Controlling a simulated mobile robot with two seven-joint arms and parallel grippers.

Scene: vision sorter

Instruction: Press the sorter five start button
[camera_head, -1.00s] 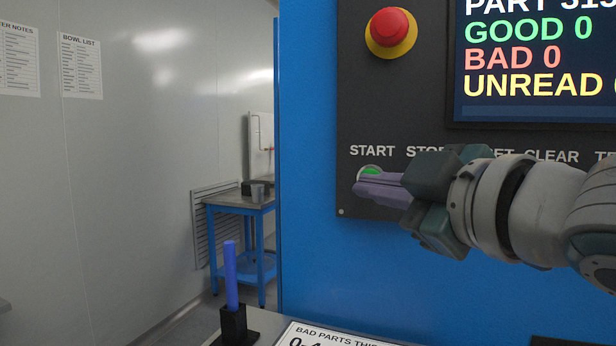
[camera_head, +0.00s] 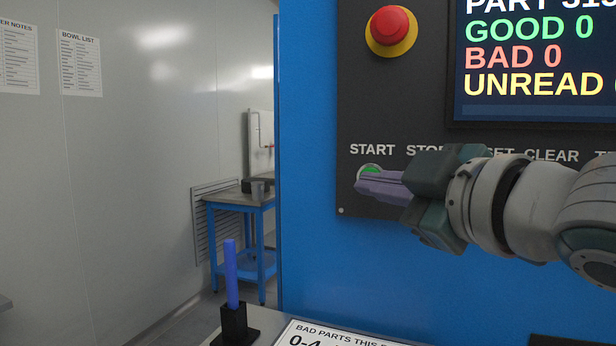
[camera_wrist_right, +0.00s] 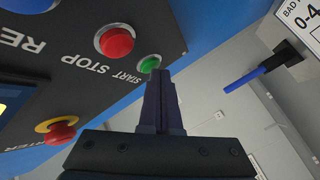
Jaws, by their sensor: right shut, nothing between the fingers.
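The green start button (camera_head: 369,170) sits under the word START on the dark control panel (camera_head: 400,100) of the blue machine. My right gripper (camera_head: 362,186) is shut and empty, with its fingertips at the lower part of the button, partly covering it. In the right wrist view the green button (camera_wrist_right: 149,64) shows just past the tips of the shut fingers (camera_wrist_right: 160,76). I cannot tell whether the tips touch it. The left gripper does not show.
A red stop button (camera_wrist_right: 116,42) is beside the start button in the right wrist view. A red emergency button (camera_head: 390,26) on a yellow base is above. A screen (camera_head: 540,110) is at upper right. A blue marker (camera_head: 231,275) stands in a black holder at lower left.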

